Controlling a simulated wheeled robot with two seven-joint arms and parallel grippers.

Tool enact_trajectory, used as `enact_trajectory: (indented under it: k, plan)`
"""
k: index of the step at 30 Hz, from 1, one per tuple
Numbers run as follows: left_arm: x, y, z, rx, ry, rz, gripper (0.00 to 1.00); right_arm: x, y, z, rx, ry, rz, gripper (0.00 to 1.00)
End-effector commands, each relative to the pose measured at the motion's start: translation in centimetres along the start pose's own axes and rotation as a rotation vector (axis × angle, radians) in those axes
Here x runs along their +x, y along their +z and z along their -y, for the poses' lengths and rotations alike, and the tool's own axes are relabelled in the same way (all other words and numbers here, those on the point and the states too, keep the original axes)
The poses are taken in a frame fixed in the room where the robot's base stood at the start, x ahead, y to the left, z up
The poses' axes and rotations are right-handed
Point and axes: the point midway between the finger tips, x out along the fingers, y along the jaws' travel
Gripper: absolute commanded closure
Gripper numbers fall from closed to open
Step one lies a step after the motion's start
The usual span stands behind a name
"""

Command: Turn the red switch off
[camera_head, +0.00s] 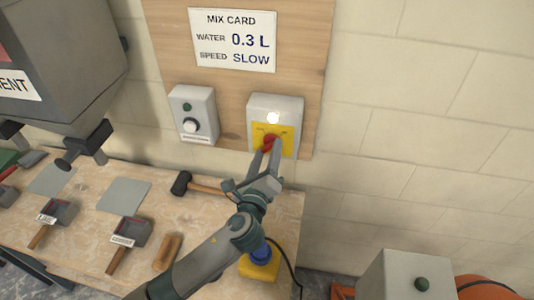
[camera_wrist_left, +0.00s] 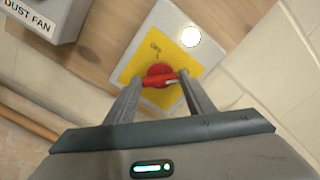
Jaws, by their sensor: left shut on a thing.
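The red switch (camera_head: 267,143) is a rotary knob on a yellow plate (camera_head: 286,133), on a grey box (camera_head: 289,103) fixed to the wooden board. A round white lamp (camera_head: 273,117) above the knob looks lit. My left gripper (camera_head: 266,150) is at the knob, with a finger on each side. In the left wrist view the red switch (camera_wrist_left: 160,76) sits between the fingertips of my left gripper (camera_wrist_left: 155,90), its handle lying roughly crosswise. The fingers are shut on it. Some lettering shows on the plate above the knob. My right gripper is not in view.
A second grey box (camera_head: 193,112) with a knob, labelled dust fan in the left wrist view (camera_wrist_left: 38,18), is to the left. The mix card (camera_head: 233,40) hangs above. A mallet (camera_head: 183,184), scoops and a wooden block (camera_head: 168,252) lie on the bench (camera_head: 75,258) below.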

Motion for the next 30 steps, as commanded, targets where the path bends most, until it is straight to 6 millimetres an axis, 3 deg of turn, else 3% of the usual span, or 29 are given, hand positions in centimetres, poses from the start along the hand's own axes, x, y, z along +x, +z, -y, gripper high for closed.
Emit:
enact_trajectory:
  k: [14, 30]
  plan:
    - [-0.1, -0.2, -0.2, -0.139, 0.002, 0.000, 0.74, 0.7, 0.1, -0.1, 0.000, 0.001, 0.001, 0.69]
    - [-0.1, -0.3, -0.5, -0.607, 0.003, 0.001, 0.74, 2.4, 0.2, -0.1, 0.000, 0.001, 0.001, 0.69]
